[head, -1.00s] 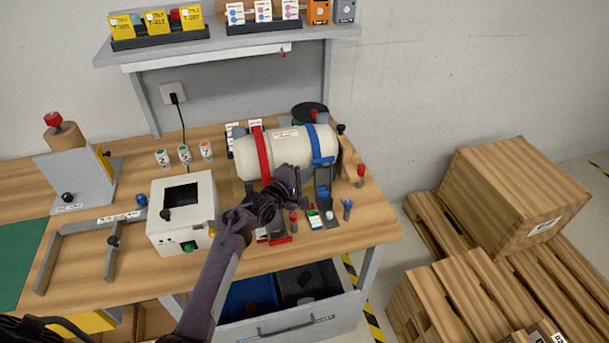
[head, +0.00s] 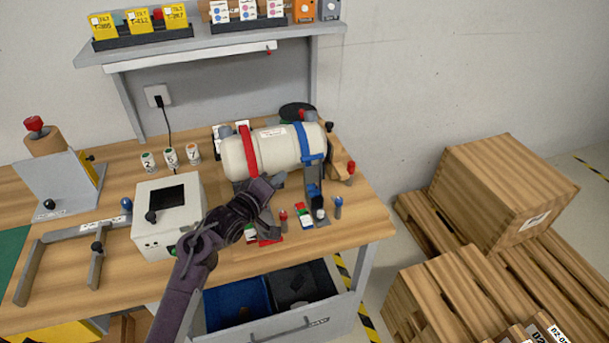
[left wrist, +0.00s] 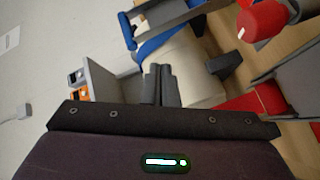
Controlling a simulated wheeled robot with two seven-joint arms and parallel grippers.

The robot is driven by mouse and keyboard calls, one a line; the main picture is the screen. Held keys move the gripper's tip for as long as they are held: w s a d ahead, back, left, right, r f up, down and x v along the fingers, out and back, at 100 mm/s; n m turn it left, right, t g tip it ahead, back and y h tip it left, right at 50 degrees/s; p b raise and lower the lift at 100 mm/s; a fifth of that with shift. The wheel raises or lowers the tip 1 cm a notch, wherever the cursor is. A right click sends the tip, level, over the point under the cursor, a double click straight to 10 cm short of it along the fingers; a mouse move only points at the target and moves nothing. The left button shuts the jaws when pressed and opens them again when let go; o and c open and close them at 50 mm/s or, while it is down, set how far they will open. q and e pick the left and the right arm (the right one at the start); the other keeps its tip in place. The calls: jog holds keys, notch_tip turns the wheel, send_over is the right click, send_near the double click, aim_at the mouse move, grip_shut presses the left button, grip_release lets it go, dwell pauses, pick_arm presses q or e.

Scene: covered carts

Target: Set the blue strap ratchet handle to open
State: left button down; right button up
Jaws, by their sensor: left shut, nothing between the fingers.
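A cream tank (head: 272,150) lies on its side at the right of the bench. A blue strap (head: 304,140) wraps its right end, and a red strap (head: 245,150) its left. The blue strap's ratchet (head: 312,158) is on the tank's front side; its handle angle is too small to read. In the left wrist view the blue strap (left wrist: 158,44) and a grey ratchet part (left wrist: 168,14) show beyond the fingers. My left gripper (head: 277,181) is shut and empty, in front of the tank and left of the blue ratchet; its fingers (left wrist: 158,84) show too. My right gripper is out of view.
Several small knobs and levers, among them a red knob (head: 283,215), stand before the tank. A white box (head: 168,215) with a dark window stands left of my arm. A shelf (head: 210,45) runs above. An open drawer (head: 270,328) is below the bench's front edge.

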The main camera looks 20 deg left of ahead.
pick_arm(q)
jog(key=m, duration=0.4)
jog(key=m+t+b, duration=0.3)
jog(key=m+b, duration=0.3)
jog(key=m, duration=2.1)
send_near(321, 157)
jog(key=shift+y, duration=0.3)
jog(key=p+x, duration=0.4)
jog(key=shift+w+d+r, duration=0.15)
jog(key=shift+d, duration=0.05)
jog(key=shift+w+a+g, duration=0.3)
jog(key=shift+w, duration=0.1)
